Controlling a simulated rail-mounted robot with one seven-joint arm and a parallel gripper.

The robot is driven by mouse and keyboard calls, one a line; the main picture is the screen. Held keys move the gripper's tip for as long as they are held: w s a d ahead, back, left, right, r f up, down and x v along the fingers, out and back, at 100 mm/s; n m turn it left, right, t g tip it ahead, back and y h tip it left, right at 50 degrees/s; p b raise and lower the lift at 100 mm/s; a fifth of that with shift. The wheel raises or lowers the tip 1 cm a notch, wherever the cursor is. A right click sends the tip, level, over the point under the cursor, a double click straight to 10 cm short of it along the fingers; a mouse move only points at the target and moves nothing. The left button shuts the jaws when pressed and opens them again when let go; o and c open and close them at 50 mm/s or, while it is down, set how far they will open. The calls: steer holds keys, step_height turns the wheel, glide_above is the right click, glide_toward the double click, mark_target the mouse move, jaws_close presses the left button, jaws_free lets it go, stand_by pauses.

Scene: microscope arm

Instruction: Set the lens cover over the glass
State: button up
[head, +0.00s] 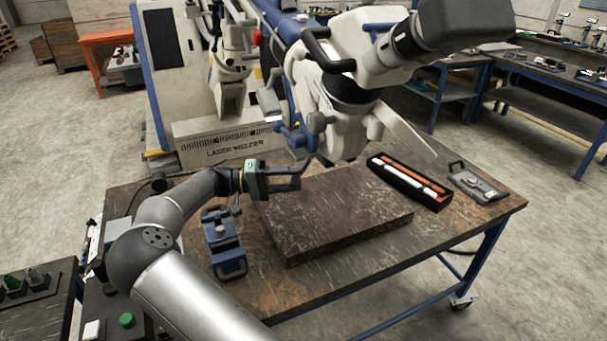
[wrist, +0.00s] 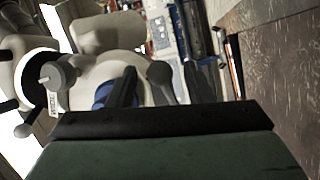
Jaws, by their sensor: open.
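The white microscope head (head: 345,112) hangs over the back of the workbench. A pale, flat flap (head: 408,130) sticks out to its right; I cannot tell whether this is the lens cover. The glass on the microscope's underside is hidden in the head view. My gripper (head: 300,178) is open and empty, level, with its fingers pointing right above the left back part of the stone slab, below and left of the microscope.
A dark stone slab (head: 340,215) covers the bench middle. A blue vise (head: 224,243) stands left of it. An open case with white-and-orange tools (head: 412,184) and a grey clamp plate (head: 478,184) lie at right. Blue knobs and a lever (head: 300,135) protrude near my gripper.

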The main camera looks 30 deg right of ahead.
steer(key=x, duration=0.3)
steer(key=shift+s+d+p, duration=0.15)
steer(key=shift+d+p, duration=0.15)
